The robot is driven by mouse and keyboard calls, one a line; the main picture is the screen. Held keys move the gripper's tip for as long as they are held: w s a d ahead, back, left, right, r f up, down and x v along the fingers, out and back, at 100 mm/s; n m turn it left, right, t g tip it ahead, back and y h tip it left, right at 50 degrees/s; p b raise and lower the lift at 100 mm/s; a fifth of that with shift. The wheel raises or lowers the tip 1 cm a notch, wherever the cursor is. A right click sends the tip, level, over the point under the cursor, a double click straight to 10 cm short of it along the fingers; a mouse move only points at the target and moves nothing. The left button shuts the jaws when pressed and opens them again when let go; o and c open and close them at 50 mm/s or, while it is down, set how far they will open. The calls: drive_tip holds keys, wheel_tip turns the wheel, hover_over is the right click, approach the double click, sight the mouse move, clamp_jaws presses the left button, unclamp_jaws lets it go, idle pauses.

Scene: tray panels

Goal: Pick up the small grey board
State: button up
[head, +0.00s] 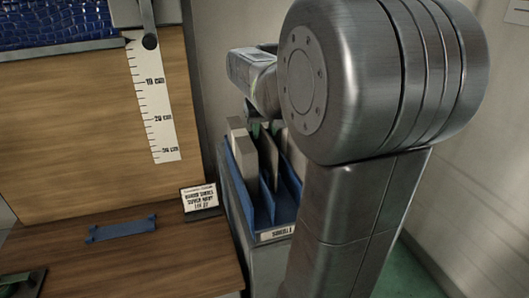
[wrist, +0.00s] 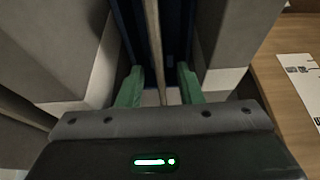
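A blue slotted rack (head: 284,212) stands right of the wooden bench and holds several grey boards on edge. A thin grey board (head: 268,158) stands upright in a middle slot; I take it as the small grey board. My gripper (head: 264,130) is above the rack, with its green fingers over this board. In the wrist view my gripper (wrist: 160,72) is open, and the thin board (wrist: 154,40) runs edge-on between its fingers. Gaps show on both sides, and neither finger appears to touch it. The board's lower part is hidden in the rack.
Thicker grey boards stand close on both sides, at left (wrist: 60,50) and right (wrist: 225,45). A wooden bench (head: 150,260) holds a blue strip (head: 122,229) and a small lettered sign (head: 199,199). A ruler (head: 152,100) hangs against the wooden panel.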

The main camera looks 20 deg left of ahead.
drive_tip(key=shift+f, duration=0.2)
idle(0.4)
drive_tip(key=shift+c, duration=0.2)
clamp_jaws()
